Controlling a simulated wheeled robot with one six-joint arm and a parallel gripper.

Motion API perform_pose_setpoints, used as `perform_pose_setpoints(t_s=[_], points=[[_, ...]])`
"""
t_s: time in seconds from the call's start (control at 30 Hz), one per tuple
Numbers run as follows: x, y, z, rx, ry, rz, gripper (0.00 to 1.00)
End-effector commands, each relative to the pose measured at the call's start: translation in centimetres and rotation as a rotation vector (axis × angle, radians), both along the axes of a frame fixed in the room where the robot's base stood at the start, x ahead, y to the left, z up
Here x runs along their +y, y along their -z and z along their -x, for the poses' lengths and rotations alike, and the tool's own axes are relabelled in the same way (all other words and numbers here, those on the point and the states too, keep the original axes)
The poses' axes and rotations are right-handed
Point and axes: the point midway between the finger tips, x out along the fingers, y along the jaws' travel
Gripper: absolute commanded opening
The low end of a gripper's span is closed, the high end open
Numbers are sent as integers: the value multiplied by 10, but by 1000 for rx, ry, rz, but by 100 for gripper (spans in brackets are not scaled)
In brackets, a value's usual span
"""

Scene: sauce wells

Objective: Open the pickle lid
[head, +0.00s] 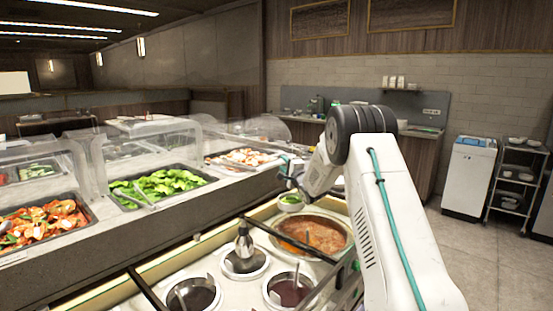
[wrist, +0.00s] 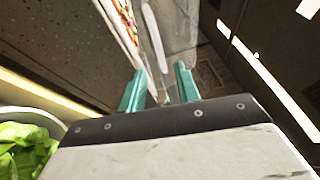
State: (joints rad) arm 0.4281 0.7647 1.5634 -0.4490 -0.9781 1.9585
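My gripper (head: 290,172) is at the counter's right end, by the tray of orange and white food (head: 243,158). In the wrist view its two teal fingers (wrist: 160,88) stand apart. A clear panel (wrist: 178,30) with pale streaks lies beyond and between the fingertips; I cannot tell whether they touch it. Orange food (wrist: 122,12) shows at its left. A clear cover (head: 262,128) stands raised behind that tray in the head view. No label shows which lid is the pickle lid.
A tray of green vegetables (head: 160,185) and one of red food (head: 42,222) lie to the left, with clear covers. In front are a soup pot (head: 345,238), sauce wells (head: 243,278) and a small bowl of greens (head: 290,208), close below my gripper.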

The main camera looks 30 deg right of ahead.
Motion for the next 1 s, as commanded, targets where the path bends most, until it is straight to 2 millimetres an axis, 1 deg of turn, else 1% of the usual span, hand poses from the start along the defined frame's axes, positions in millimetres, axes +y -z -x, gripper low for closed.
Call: perform_pose_setpoints(t_s=[0.17, 0.4, 0.5, 0.67, 0.9, 0.93, 0.97, 1.0], points=[[-2, -1, -17, -15, -8, -12, 32], [-3, -7, -55, -13, -7, -10, 32], [-4, -9, -67, -12, -7, -11, 32], [-5, -11, -76, -11, -6, -11, 32], [-5, -11, -77, -11, -6, -11, 32], [-5, -11, -77, -11, -6, -11, 30], [-5, -11, -77, -11, -6, -11, 21], [-5, -11, -77, -11, -6, -11, 10]])
